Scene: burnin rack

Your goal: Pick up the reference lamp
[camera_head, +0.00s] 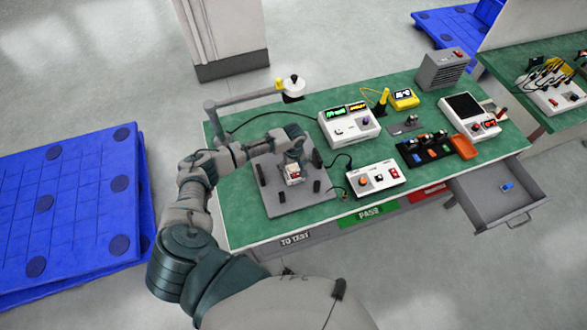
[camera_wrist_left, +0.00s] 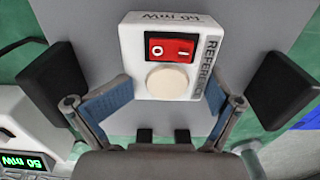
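The reference lamp (camera_wrist_left: 171,50) is a small white box with a red rocker switch, a round cream knob and a "REFERENCE" label. In the head view the lamp (camera_head: 293,173) is on or just above a grey plate (camera_head: 290,206) on the green bench. My left gripper (camera_head: 292,160) is right over it, pointing down. In the left wrist view the blue-padded fingers of my left gripper (camera_wrist_left: 168,92) flank the box, their tips beside its sides. I cannot tell whether they press on it. The lamp's underside is hidden. My right gripper is not in view.
Black posts stand around the lamp on the plate. A white meter box (camera_head: 350,125) and a white switch box (camera_head: 375,180) stand to the right. A jointed arm with a white head (camera_head: 293,88) reaches over the bench's back left. A drawer (camera_head: 490,195) hangs open at right.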

